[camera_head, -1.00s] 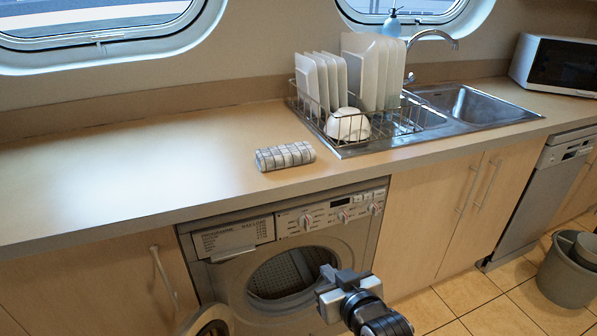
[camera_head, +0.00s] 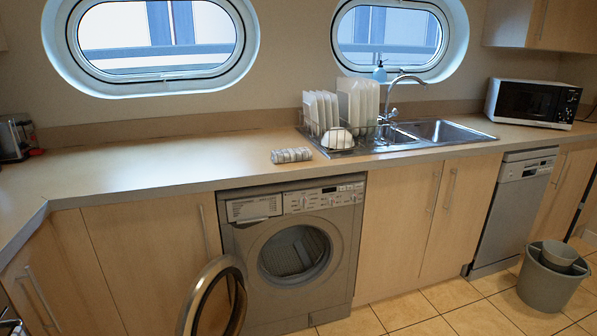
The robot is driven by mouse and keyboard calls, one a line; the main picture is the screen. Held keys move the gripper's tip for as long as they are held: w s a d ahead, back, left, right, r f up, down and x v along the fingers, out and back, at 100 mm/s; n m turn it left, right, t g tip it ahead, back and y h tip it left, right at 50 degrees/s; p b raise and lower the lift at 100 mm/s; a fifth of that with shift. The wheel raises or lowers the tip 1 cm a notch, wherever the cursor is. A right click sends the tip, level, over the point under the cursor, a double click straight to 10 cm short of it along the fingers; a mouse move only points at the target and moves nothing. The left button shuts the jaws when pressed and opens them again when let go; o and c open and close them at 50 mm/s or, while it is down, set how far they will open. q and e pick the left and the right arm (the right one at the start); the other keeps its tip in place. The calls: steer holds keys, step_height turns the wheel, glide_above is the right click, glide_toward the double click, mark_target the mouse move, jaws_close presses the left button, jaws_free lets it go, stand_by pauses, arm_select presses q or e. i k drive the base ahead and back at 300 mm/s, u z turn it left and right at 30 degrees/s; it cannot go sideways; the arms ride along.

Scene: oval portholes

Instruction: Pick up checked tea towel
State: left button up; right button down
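The checked tea towel (camera_head: 291,155) is a rolled grey-and-white bundle lying on the worktop (camera_head: 150,165). It sits left of the dish rack, close to the worktop's front edge and above the washing machine. Nothing touches it from above. Neither of my grippers can be made out in the head view. A small dark shape cut off at the bottom left corner is too little to identify.
The dish rack (camera_head: 348,146) holds white plates and a bowl beside the sink (camera_head: 440,131). The washing machine (camera_head: 297,245) has its round door (camera_head: 216,297) swung open into the floor space. A grey bin (camera_head: 550,283) stands at the right. The worktop left of the towel is clear.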

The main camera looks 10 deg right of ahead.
mark_target(289, 155)
steer(key=z, duration=0.85)
steer(key=i, duration=0.5)
steer(key=z, duration=0.65)
steer(key=i, duration=1.05)
steer(key=u, duration=0.65)
steer(key=i, duration=0.85)
steer(key=u, duration=0.75)
